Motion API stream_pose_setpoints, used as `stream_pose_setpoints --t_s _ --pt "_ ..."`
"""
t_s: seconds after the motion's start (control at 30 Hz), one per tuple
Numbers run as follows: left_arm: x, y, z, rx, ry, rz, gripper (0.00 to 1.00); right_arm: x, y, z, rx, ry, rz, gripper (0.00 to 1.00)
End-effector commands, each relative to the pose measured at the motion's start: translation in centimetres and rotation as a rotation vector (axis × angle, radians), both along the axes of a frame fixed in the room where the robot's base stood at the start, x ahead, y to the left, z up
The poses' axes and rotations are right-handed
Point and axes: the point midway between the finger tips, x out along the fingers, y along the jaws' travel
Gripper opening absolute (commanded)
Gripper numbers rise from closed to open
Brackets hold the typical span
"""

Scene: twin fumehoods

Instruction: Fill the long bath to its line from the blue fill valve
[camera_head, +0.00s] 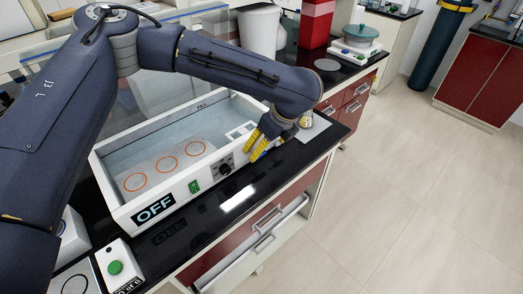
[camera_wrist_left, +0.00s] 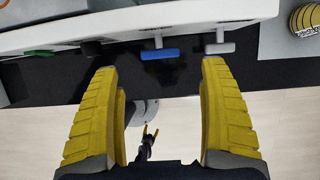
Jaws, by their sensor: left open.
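The long bath (camera_head: 120,163) is a white tank on the black bench, with clear water, orange rings on its floor and a FILL mark on its far wall. Its front carries an OFF display (camera_head: 154,208), a green switch (camera_head: 194,187) and a black knob (camera_head: 224,169). My left gripper (camera_head: 262,143) is open and empty at the right front of the bath. In the left wrist view the blue fill valve (camera_wrist_left: 159,54) lies just beyond and between the fingertips, apparently apart from them. A grey valve handle (camera_wrist_left: 220,47) is beside it, near the right fingertip.
A white box with a green button (camera_head: 116,267) sits at the bench's front left. A drawer (camera_head: 258,252) stands open below the bench. A yellow-banded item (camera_wrist_left: 306,18) is right of the bath. A small dark form with yellow tips (camera_wrist_left: 149,143), perhaps my right gripper, shows below.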

Motion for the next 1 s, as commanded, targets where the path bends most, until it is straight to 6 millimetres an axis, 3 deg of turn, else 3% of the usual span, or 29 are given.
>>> stream_pose_setpoints --t_s 0.2,0.4,1.0 --pt "-0.7 -0.9 2.9 0.000 -0.003 -0.001 0.78 0.0 0.0 0.0 0.000 0.000 0.000 0.66" --pt "-1.1 -1.2 4.1 0.001 -0.001 0.000 0.78 0.0 0.0 0.0 0.000 0.000 0.000 0.66" --pt "-1.2 -1.6 4.2 -0.008 -0.003 0.000 0.78 0.0 0.1 0.0 0.001 0.000 0.000 0.66"
